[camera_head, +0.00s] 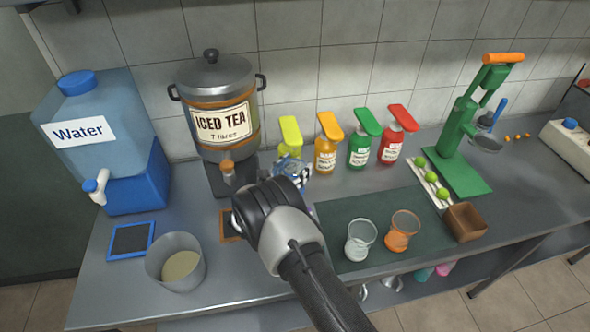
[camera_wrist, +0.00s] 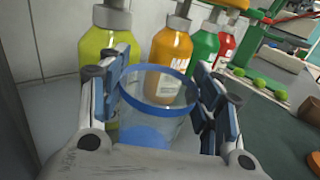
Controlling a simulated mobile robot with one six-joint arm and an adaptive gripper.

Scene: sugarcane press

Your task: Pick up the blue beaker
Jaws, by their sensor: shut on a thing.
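The blue beaker (camera_wrist: 155,112) is a clear cup with a blue rim and a blue bottom. In the wrist view it stands between the two fingers of my gripper (camera_wrist: 163,108), which is shut on it, one finger on each side. In the head view my gripper (camera_head: 296,172) is in front of the syrup bottles, and my wrist and arm hide most of the beaker. I cannot tell whether the beaker touches the counter.
A yellow-green bottle (camera_head: 289,137), orange bottle (camera_head: 326,155), green bottle (camera_head: 360,152) and red bottle (camera_head: 391,148) stand close behind. A clear beaker (camera_head: 360,240) and an orange beaker (camera_head: 402,231) stand on the dark mat (camera_head: 345,205). The iced tea dispenser (camera_head: 215,85) is left.

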